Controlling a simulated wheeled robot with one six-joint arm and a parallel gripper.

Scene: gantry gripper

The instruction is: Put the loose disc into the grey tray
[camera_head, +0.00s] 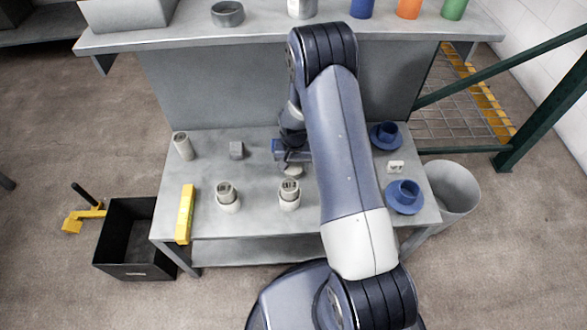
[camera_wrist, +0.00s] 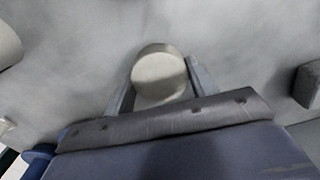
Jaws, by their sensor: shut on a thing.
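The pale beige disc (camera_wrist: 158,78) sits between the two fingers of my gripper (camera_wrist: 161,72) in the wrist view. My gripper is shut on it. In the head view the disc (camera_head: 293,171) shows just below my gripper (camera_head: 291,163), over the middle of the workbench; I cannot tell whether it touches the surface. A light grey box-like tray (camera_head: 128,14) stands at the left end of the raised shelf, cut off by the top edge of the head view; its inside is hardly visible.
A black bin (camera_head: 133,271) is on the floor.

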